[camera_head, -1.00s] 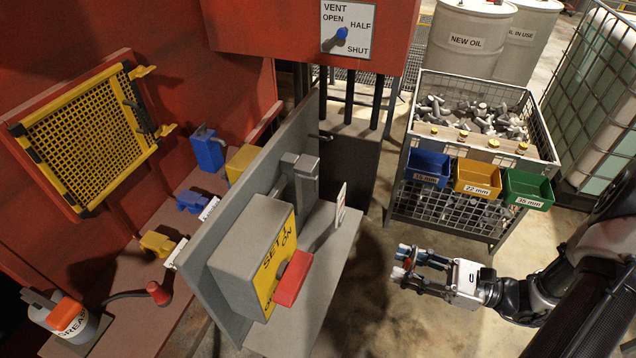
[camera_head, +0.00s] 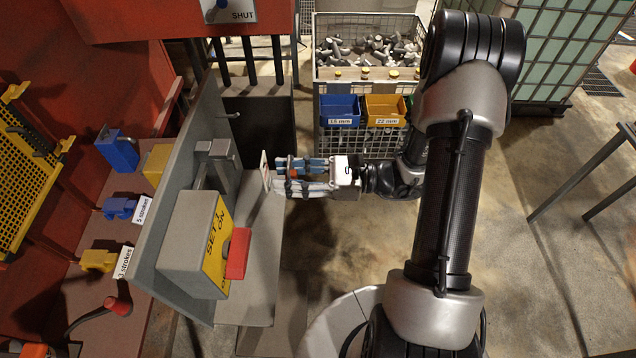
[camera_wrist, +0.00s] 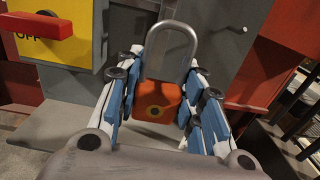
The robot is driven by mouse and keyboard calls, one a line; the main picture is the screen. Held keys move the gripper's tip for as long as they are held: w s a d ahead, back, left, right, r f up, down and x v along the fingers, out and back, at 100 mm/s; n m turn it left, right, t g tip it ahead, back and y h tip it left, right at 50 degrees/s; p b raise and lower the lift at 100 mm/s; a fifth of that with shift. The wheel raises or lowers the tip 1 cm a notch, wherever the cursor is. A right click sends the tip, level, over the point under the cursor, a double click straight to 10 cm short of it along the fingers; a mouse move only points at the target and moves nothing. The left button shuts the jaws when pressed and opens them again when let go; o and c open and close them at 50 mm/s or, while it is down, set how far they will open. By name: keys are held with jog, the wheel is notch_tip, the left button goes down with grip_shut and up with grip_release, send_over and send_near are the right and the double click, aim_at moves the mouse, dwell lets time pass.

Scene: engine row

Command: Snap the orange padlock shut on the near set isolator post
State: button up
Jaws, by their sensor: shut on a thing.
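My gripper (camera_head: 284,177) is shut on the orange padlock (camera_wrist: 158,100). In the wrist view the padlock's body sits between the fingers, with its grey shackle (camera_wrist: 171,46) pointing up and away from me. I cannot tell whether the shackle is latched. In the head view only a bit of orange shows between the fingers. The grey isolator box (camera_head: 188,235) has a yellow SET 1 face and a red handle (camera_head: 237,253). A grey upright bracket (camera_head: 218,165) stands behind it, left of my gripper. I cannot tell which part is the post; the shackle is not visibly around anything.
The grey backboard (camera_head: 160,210) is further left. Behind are a mesh crate (camera_head: 365,90) of metal parts and blue (camera_head: 339,109) and yellow (camera_head: 384,108) bins.

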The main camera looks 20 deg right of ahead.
aim_at(237, 165)
jog(key=shift+w+a+r+p, duration=0.15)
jog(key=shift+w+a+r, duration=0.05)
jog(key=shift+a+r, duration=0.35)
jog(key=shift+w+a+r+p, duration=0.15)
jog(key=shift+w+a+r, duration=0.05)
jog(key=shift+a+r, duration=0.3)
jog(key=shift+a, duration=0.1)
jog(key=shift+x, duration=5.1)
jog(key=shift+w+a+f, duration=0.1)
jog(key=shift+a+f, duration=0.1)
jog(key=shift+f, duration=0.05)
jog(key=shift+r+p, duration=0.8)
jog(key=shift+r, duration=0.5)
jog(key=shift+f, duration=0.25)
